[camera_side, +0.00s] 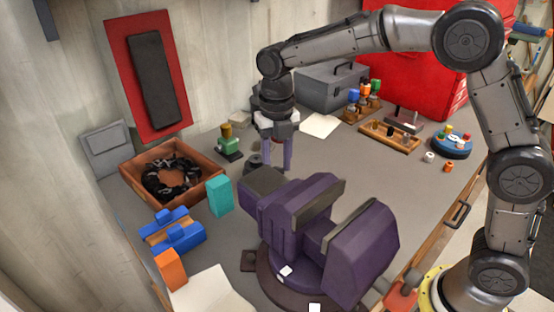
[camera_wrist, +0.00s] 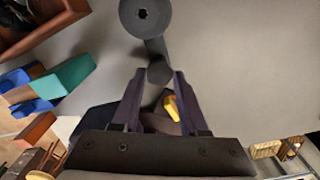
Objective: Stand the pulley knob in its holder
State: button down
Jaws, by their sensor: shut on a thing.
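My gripper (camera_side: 277,166) points down over the bench, behind the purple vise. It is shut on a dark grey part that I take for the pulley knob. In the wrist view, the knob (camera_wrist: 145,14) shows a round disc with a small hole, and a stem running back between the fingertips (camera_wrist: 159,74). In the side view the knob (camera_side: 254,161) shows just left of the fingers, partly hidden by them. I cannot tell whether it touches the bench. I cannot tell which thing is its holder; a wooden rack with pegs (camera_side: 389,137) stands at the back right.
The purple vise (camera_side: 365,235) stands large in front of my gripper. A green block with a knob (camera_side: 229,143), a wooden tray (camera_side: 200,196) with a black coil, and a teal block (camera_side: 219,196) lie to the left. A grey toolbox (camera_side: 325,88) stands behind.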

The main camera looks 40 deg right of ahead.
jog(key=shift+c, duration=1.8)
grip_release()
jog(key=shift+r, duration=0.1)
jog(key=shift+r, duration=3.4)
